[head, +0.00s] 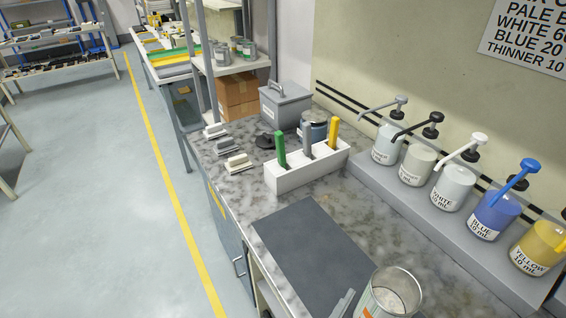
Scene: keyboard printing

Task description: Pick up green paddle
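The green paddle (281,149) stands upright in the left part of a white holder (311,172) on the marbled counter. Its lower end is hidden inside the holder. A grey paddle (306,139) stands in the middle of the same holder, and a yellow paddle (333,133) stands at its right. My gripper is not clearly in view. A small grey piece at the bottom edge beside the can cannot be identified.
A dark grey mat (312,245) lies in front of the holder, with an open metal can (392,292) at its near right. Pump bottles, including a blue one (494,216), line a raised ledge at right.

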